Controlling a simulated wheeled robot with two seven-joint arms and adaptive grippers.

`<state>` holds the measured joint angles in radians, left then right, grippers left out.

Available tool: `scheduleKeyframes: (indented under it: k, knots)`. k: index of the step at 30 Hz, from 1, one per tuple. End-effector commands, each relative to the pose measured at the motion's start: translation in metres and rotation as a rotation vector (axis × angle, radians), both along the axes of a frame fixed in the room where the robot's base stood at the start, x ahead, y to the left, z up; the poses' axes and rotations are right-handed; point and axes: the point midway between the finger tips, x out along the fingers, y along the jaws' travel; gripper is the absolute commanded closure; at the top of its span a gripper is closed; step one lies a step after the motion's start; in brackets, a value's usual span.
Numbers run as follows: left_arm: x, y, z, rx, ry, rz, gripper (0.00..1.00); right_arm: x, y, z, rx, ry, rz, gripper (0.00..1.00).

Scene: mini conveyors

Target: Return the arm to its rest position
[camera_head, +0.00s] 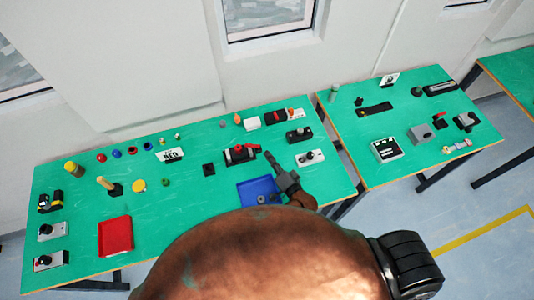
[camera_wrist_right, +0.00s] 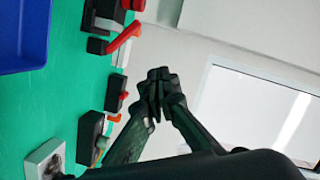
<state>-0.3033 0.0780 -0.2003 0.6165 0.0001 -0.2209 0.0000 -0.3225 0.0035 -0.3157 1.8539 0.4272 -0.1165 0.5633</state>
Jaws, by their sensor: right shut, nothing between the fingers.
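My right gripper (camera_head: 270,158) reaches over the green table, beside a red-and-black device (camera_head: 240,153) and above the far right side of a blue tray (camera_head: 248,190). In the right wrist view the gripper (camera_wrist_right: 157,80) has its dark fingertips together with nothing between them. The device with its red lever also shows there (camera_wrist_right: 122,38), apart from the fingers. Much of the right arm is hidden behind a large brown rounded part of mine. My left gripper does not show.
A red tray (camera_head: 116,250) lies at the table's left front. Switch boxes, including a grey one (camera_head: 310,158) and a black one (camera_head: 299,135), stand right of the gripper. A second green table (camera_head: 350,125) stands to the right, past a narrow gap. A wall with windows rises behind.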

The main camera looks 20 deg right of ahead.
Motion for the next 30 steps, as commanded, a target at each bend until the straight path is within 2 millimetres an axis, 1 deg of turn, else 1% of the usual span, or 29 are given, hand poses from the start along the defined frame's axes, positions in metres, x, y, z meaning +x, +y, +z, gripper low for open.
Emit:
scheduleKeyframes:
  k: [6, 15, 17, 20, 23, 26, 30]
  knots:
    - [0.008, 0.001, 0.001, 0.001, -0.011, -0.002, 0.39, 0.0, 0.0, 0.0, 0.0, 0.0, 0.0, 1.0]
    - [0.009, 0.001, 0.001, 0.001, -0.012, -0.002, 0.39, 0.0, 0.0, 0.0, -0.004, 0.002, 0.001, 1.0]
    - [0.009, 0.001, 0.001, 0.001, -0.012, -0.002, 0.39, -0.002, -0.001, -0.001, -0.024, 0.012, 0.01, 1.0]
    - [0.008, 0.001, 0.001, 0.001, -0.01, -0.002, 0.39, -0.011, -0.008, -0.006, -0.107, 0.057, 0.042, 1.0]
    - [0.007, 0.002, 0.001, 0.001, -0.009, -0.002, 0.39, -0.032, -0.024, -0.015, -0.262, 0.143, 0.099, 1.0]
    - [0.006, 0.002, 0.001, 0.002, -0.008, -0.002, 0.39, -0.063, -0.049, -0.026, -0.447, 0.26, 0.167, 1.0]
    - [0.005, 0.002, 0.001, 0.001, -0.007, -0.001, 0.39, -0.116, -0.092, -0.036, -0.679, 0.433, 0.257, 1.0]
